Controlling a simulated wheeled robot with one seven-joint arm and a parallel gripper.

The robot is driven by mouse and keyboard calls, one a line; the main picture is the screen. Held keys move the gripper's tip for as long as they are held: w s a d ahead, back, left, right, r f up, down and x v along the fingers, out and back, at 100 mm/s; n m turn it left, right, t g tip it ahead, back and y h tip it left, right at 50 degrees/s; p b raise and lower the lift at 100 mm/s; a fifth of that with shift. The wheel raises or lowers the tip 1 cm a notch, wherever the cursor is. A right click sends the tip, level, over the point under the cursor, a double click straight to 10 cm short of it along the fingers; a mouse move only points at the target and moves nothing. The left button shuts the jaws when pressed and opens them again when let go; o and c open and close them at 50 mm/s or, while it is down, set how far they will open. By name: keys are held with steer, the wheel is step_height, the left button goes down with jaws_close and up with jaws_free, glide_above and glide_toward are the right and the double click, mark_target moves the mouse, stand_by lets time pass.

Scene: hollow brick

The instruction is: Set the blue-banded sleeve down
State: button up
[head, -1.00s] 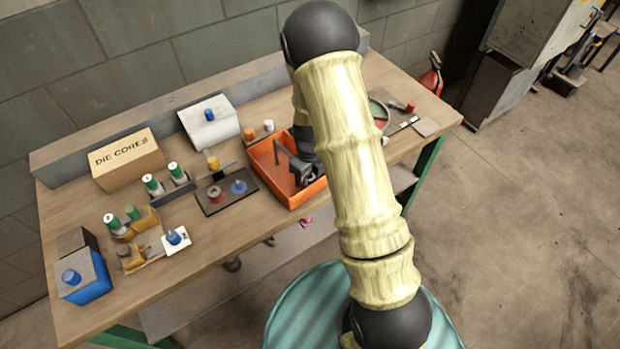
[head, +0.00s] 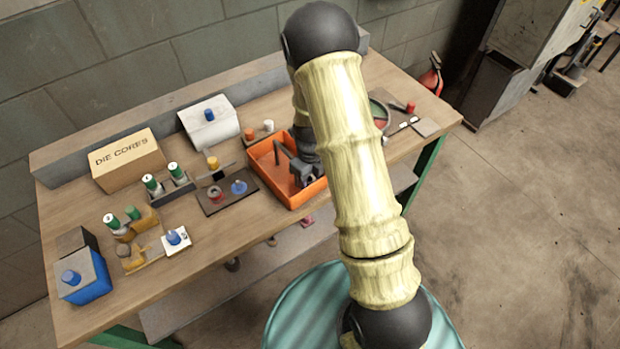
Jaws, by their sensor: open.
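My gripper (head: 304,176) is open at the orange tray (head: 285,200), low over or inside its right part. My arm comes down from above and hides part of the tray. I cannot see a sleeve between the fingers. I cannot tell which piece is the blue-banded sleeve. Small blue pieces stand on the dark plate (head: 215,206), on the white card (head: 186,245), on the white box (head: 212,128) and on the blue box (head: 92,289).
A "DIE CORES" box (head: 127,160) stands at the back left. Green-topped cylinders stand in a dark rack (head: 179,193) and by a tan holder (head: 148,219). An orange piece (head: 249,134) and a white piece (head: 268,126) stand behind the tray.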

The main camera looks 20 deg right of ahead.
step_height(320, 180, up, 11)
steer(key=shift+s+r+p, duration=0.15)
steer(key=shift+p, duration=0.15)
stand_by(0.5)
steer(key=s+r+n+t, duration=0.1)
steer(key=s+r+n, duration=0.3)
steer(key=n, duration=1.1)
steer(key=s+r+n+t, duration=0.1)
steer(key=s+r+n, duration=0.3)
steer(key=s+n, duration=0.6)
steer(key=shift+r+n+t, duration=0.3)
steer(key=shift+r+n, duration=0.1)
steer(key=shift+n, duration=2.1)
